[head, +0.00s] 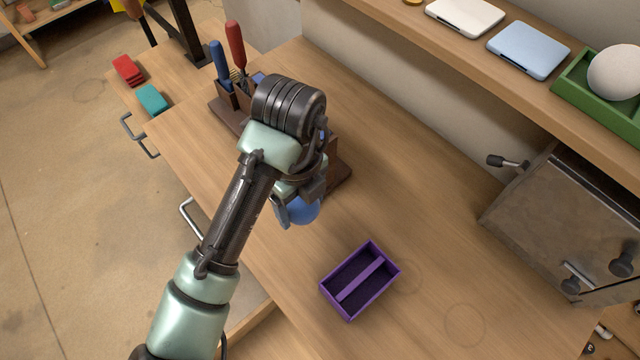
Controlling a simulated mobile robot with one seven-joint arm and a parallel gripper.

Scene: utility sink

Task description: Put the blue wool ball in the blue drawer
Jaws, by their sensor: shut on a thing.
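The blue wool ball (304,211) is partly visible below my gripper (293,208). My gripper is shut on it, over the wooden bench; the wrist hides most of the jaws. The gap between ball and bench top cannot be told. I see no drawer that is clearly blue. Metal handles (188,216) show along the bench's left side, beside my arm, but the drawer fronts are mostly hidden.
A purple two-compartment tray (361,280) sits on the bench, right of the ball. A brown tool rack (228,112) stands behind my wrist. A metal box (570,225) is at right. A shelf (440,45) runs above. The bench's middle is clear.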

